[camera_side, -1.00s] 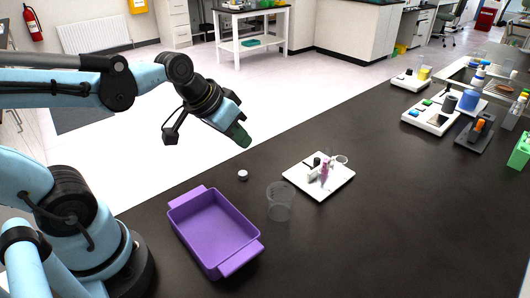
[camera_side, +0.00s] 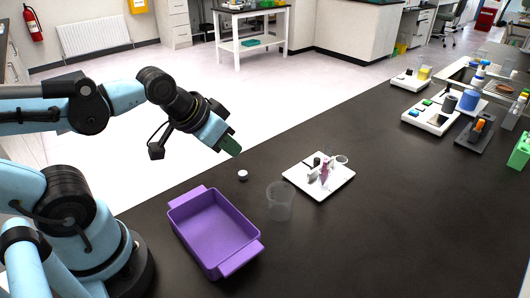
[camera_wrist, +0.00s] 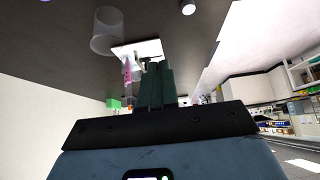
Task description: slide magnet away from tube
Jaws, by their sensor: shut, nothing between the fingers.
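A white square tray (camera_side: 335,188) sits on the black bench right of my gripper. On it stands a small rack with a tube holding pink-purple liquid (camera_side: 324,174). A small dark block, possibly the magnet (camera_side: 317,162), stands close beside the tube; whether they touch is too small to tell. My gripper (camera_side: 231,146) is in the air to the left of the tray, its green fingers shut and empty. In the wrist view my gripper (camera_wrist: 157,82) hides part of the tray (camera_wrist: 148,48), and the pink tube (camera_wrist: 127,70) shows left of the fingers.
A clear cup (camera_side: 280,202) stands left of the tray, with a purple bin (camera_side: 213,232) further left. A small white cap (camera_side: 243,175) lies near the bench edge. Racks and a grey device stand on the far right (camera_side: 431,119). The bench's front right is clear.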

